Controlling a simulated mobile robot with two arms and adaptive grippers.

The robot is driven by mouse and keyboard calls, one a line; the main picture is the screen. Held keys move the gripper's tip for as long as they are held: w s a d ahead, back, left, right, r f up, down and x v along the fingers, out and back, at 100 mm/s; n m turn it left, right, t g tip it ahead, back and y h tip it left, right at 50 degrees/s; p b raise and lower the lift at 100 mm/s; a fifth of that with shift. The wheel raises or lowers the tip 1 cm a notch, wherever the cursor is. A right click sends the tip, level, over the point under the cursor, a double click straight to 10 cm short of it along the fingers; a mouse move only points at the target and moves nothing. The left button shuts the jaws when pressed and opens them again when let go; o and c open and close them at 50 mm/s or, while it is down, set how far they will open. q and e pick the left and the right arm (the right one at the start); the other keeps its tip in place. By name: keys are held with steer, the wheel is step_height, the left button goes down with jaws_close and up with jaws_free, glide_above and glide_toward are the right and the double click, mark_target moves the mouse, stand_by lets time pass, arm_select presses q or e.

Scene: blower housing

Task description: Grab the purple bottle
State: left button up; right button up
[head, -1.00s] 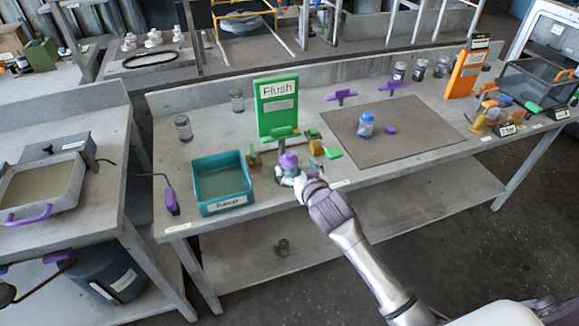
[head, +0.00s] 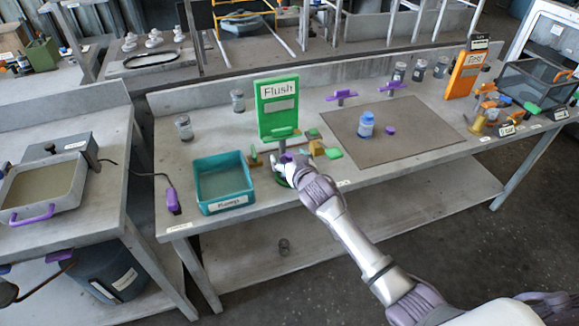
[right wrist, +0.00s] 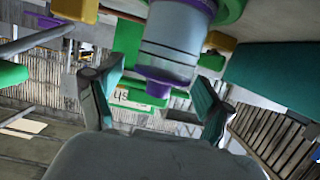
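The purple bottle is a grey-blue cylinder with purple bands and a purple cap. In the head view it stands in front of the green Flush sign (head: 277,105), mostly hidden behind my right gripper (head: 291,168); a bit of purple (head: 286,157) shows. In the right wrist view the bottle (right wrist: 168,48) is close ahead, between the fingers of my right gripper (right wrist: 158,80). The two fingers are spread, with a visible gap on each side of the bottle. My left gripper is not in view.
A teal bin (head: 222,185) stands left of my right gripper. Small green and yellow parts (head: 326,150) lie close to its right. A blue-capped bottle (head: 366,125) stands on the grey mat (head: 420,135). Grey jars (head: 184,127) stand at the back left.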

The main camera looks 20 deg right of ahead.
steer(key=c, duration=1.1)
steer(key=shift+r, duration=0.1)
